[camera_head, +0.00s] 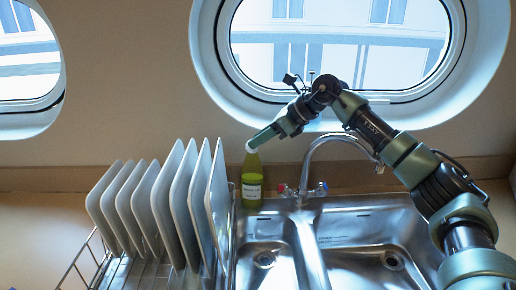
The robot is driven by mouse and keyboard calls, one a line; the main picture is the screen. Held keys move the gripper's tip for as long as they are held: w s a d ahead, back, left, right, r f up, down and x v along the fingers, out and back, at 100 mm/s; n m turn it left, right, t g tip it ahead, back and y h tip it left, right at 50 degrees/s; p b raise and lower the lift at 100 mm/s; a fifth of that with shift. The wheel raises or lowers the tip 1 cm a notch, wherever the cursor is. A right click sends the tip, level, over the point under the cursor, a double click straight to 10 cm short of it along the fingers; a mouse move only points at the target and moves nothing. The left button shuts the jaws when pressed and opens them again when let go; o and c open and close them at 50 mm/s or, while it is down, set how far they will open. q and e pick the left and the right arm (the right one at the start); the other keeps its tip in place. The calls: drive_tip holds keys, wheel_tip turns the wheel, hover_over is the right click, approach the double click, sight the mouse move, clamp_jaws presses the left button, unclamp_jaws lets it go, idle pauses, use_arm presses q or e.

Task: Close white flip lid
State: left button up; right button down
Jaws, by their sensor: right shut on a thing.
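A green bottle (252,178) with a pale label stands upright on the counter behind the sink, next to the dish rack. Its white flip lid (249,148) shows only as a small white patch at the top, partly covered by my gripper. My right arm comes in from the right, and my right gripper (257,141) reaches down to the lid from the upper right and is shut on it. The picture is too small to tell the lid's angle. My left gripper is not in view.
A wire dish rack (78,262) with several white plates (178,205) stands to the left of the bottle. A curved metal faucet (306,165) and a double steel sink (345,222) are to the right. Oval portholes (203,28) line the wall behind.

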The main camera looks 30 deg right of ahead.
drive_tip(key=shift+d+f+t+y+b, duration=0.15)
drive_tip(key=shift+f+t+y+b, duration=0.3)
drive_tip(key=shift+b, duration=0.35)
drive_tip(key=c, duration=1.2)
unclamp_jaws()
drive_tip(key=shift+o, duration=0.2)
drive_tip(key=shift+r, duration=0.1)
drive_tip(key=b+v, duration=0.1)
drive_tip(key=v, duration=0.6)
drive_tip(key=shift+s+d+r, duration=0.2)
drive_tip(key=shift+d, duration=0.1)
